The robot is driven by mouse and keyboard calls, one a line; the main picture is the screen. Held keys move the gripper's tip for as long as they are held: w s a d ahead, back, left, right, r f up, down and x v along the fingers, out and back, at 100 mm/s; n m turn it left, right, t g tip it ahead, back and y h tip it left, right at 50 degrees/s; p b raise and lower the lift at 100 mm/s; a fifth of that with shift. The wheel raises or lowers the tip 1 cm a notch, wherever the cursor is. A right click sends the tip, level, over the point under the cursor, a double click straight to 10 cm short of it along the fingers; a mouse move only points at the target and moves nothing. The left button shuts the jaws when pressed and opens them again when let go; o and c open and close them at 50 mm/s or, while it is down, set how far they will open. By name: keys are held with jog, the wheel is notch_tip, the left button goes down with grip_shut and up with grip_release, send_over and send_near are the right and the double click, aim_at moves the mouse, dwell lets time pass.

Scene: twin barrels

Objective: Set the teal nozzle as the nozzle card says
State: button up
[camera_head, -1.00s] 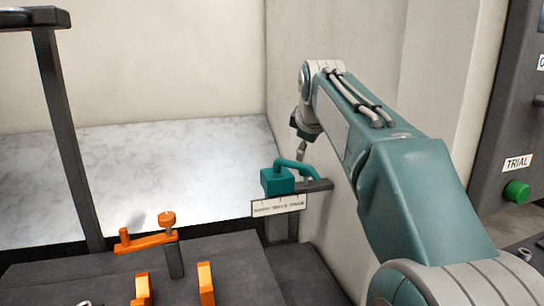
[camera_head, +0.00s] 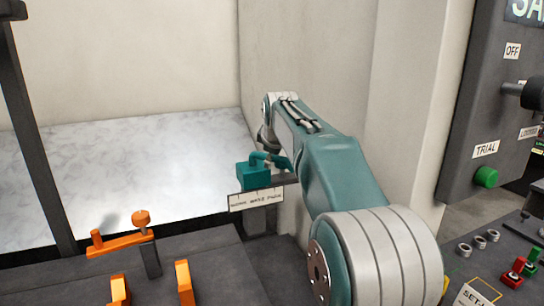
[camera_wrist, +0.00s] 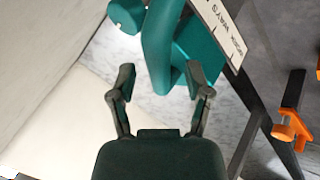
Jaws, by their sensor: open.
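The teal nozzle (camera_head: 254,176) is a block with a curved tube on a dark bracket, beside the pale wall. A white strip with marks and lettering (camera_head: 256,200) is fixed below it; the lettering is too small to read surely. In the wrist view the nozzle's curved tube (camera_wrist: 158,50) reaches between the fingertips of my gripper (camera_wrist: 162,82), which stand apart on either side of it. I cannot tell whether either finger touches it. The block (camera_wrist: 200,62) and strip (camera_wrist: 222,30) lie beyond the right finger. In the head view, the fingers are mostly hidden behind the nozzle.
An orange fixture with a knob (camera_head: 120,246) stands left of the nozzle, with orange uprights (camera_head: 185,282) nearer. A dark control panel with a green TRIAL button (camera_head: 486,177) is at the right. The marbled pale floor (camera_head: 140,170) behind is clear.

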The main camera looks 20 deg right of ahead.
grip_shut()
